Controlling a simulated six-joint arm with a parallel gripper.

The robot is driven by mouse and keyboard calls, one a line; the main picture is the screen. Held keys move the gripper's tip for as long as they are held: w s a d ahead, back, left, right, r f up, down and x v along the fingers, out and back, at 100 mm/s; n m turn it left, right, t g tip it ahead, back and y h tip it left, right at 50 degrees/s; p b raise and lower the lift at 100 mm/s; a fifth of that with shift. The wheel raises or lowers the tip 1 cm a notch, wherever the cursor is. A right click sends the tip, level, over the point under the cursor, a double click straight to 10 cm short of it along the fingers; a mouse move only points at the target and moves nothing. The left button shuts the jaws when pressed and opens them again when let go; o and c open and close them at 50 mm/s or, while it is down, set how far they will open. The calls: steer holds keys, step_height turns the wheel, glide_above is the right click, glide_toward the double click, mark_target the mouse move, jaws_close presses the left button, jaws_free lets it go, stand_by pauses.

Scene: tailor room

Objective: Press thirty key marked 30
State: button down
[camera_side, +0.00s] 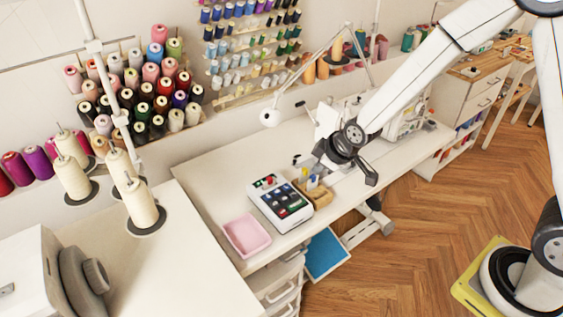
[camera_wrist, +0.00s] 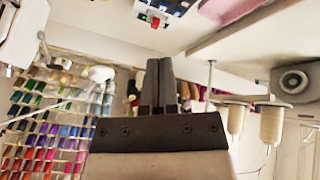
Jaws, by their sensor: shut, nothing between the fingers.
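A white keypad device (camera_side: 280,203) with a dark panel of small coloured keys and a red button lies on the white table in the side view. Its markings are too small to read, so I cannot tell which key is 30. Part of the device (camera_wrist: 166,8) shows upside down at the top edge of the wrist view. My gripper (camera_wrist: 161,65) is shut and empty, its two dark fingers together. In the side view my dark wrist and gripper are above the table, to the right of the keypad and apart from it.
A pink tray (camera_side: 247,236) lies left of the keypad. A small wooden holder (camera_side: 315,192) with bottles stands close on its right. A sewing machine and a lamp (camera_side: 270,117) stand behind. Spool racks line the wall. The table's front edge is near the keypad.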

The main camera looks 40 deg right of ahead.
mark_target(275, 204)
steer(key=w+a+f+n+t, duration=0.1)
steer(key=w+a+f+n, duration=0.1)
steer(key=w+a, duration=0.1)
steer(key=w+a+f+n+t+y, duration=0.1)
steer(key=w+a+f+n, duration=0.1)
steer(key=w, duration=0.4)
steer(key=shift+a+f+n+t, duration=0.3)
steer(key=shift+a+f+n, duration=0.1)
steer(key=shift+f+n, duration=0.15)
steer(key=shift+f, duration=0.2)
steer(key=shift+f, duration=4.2)
steer(key=shift+f, duration=0.85)
steer(key=shift+r, duration=0.85)
